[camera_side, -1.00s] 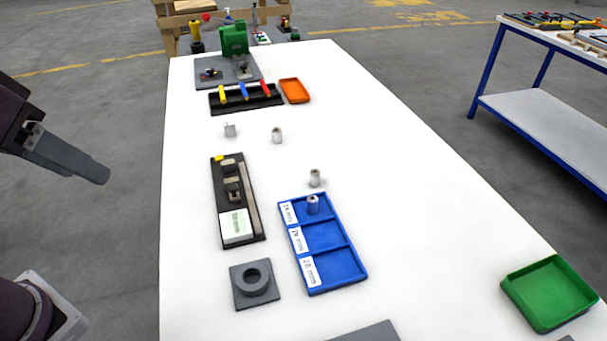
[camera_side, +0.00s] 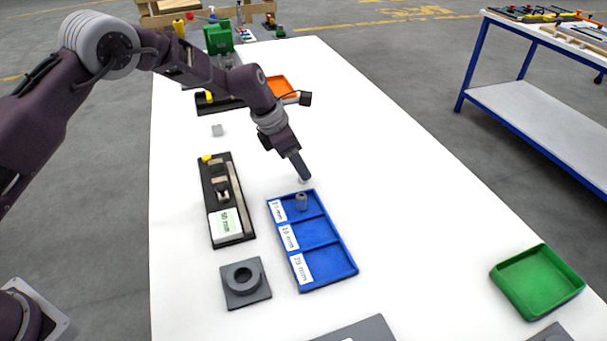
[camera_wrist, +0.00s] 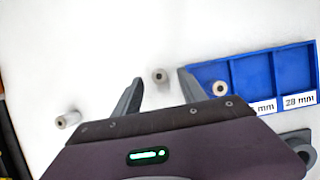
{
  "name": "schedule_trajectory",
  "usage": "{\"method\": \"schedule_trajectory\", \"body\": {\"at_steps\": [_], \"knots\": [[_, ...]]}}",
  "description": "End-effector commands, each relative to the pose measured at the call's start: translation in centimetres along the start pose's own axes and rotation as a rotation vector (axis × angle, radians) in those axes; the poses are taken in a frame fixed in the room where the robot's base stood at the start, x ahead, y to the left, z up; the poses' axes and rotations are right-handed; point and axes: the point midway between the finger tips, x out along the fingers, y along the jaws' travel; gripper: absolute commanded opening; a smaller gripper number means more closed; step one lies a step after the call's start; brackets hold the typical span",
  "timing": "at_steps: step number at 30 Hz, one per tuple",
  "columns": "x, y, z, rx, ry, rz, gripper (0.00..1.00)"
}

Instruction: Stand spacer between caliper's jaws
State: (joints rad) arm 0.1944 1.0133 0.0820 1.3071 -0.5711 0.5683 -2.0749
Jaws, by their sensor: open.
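The caliper (camera_side: 222,193) lies on the white table in the side view, a black base with light jaws and a white card marked in mm. My gripper (camera_side: 304,177) points down, open, just behind the blue tray. A small grey spacer (camera_wrist: 160,75) stands between and below its spread fingers in the wrist view; in the side view the fingers mostly hide it. A second spacer (camera_side: 301,201) stands in the tray's far compartment. Another spacer (camera_side: 217,130) stands farther back. The wrist view shows one spacer (camera_wrist: 68,119) left of the fingers.
The blue tray (camera_side: 328,217) has three labelled compartments, the nearer two empty. A grey block with a ring (camera_side: 245,283) stands near the caliper. A green tray (camera_side: 538,283) is at front right, an orange tray (camera_side: 283,86) behind my arm. The table's right middle is clear.

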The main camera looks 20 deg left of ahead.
Motion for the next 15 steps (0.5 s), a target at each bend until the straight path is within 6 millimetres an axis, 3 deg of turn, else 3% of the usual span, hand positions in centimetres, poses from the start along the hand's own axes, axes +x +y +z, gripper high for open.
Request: {"method": "schedule_trajectory", "body": {"at_steps": [5,12,15], "knots": [[2.8,0.1,0.2,0.001,0.002,-0.001,0.49],[3.1,0.1,0.2,0.002,0.001,0.000,0.49],[3.1,0.1,0.2,0.002,0.001,0.000,0.29]]}}
